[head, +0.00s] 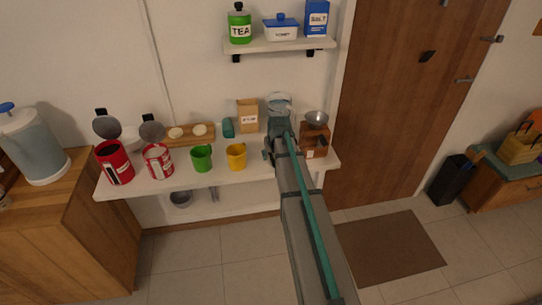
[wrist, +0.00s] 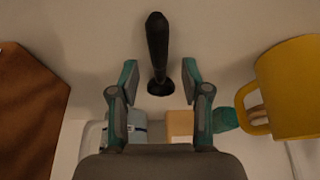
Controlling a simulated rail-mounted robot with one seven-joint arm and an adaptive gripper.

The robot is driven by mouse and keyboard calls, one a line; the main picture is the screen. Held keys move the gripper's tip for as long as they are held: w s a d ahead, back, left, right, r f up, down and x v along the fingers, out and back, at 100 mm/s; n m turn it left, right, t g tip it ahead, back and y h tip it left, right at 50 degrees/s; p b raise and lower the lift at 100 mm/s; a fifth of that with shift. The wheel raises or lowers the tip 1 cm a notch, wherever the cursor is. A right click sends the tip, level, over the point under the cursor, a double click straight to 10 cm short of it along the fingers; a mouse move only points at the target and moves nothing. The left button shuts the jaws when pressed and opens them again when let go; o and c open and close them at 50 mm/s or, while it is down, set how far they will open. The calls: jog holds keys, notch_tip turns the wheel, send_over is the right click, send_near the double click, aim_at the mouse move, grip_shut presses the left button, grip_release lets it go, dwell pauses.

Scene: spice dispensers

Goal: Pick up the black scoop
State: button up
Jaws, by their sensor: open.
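The black scoop (wrist: 157,48) shows in the wrist view as a dark handle with a wider round end (wrist: 160,88), against the pale shelf top. My gripper (wrist: 158,80) is open, with one teal-and-grey finger on each side of the scoop's lower part. The fingers look apart from it, and nothing is held. In the head view my gripper (head: 273,148) is over the right part of the white shelf (head: 225,178). I cannot make out the scoop there; my arm and gripper likely cover it.
A yellow mug (wrist: 290,90) is close on the right in the wrist view, and also shows in the head view (head: 236,157). A wooden grinder (head: 314,140) stands right of my gripper. Behind are a glass jar (head: 279,104) and a cardboard box (head: 248,116).

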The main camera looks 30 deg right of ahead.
jog(key=shift+f, duration=0.2)
dwell(0.3)
grip_shut()
jog(key=shift+r, duration=0.1)
jog(key=shift+r+b, duration=0.3)
jog(key=shift+r, duration=0.1)
jog(key=shift+r+b, duration=0.6)
jog(key=shift+r, duration=0.3)
jog(key=s+a+r+b, duration=0.4)
jog(key=s+r, duration=0.6)
jog(key=s, duration=0.3)
jog(key=shift+s+r, duration=0.25)
jog(key=shift+r, duration=0.05)
jog(key=shift+d+r, duration=0.1)
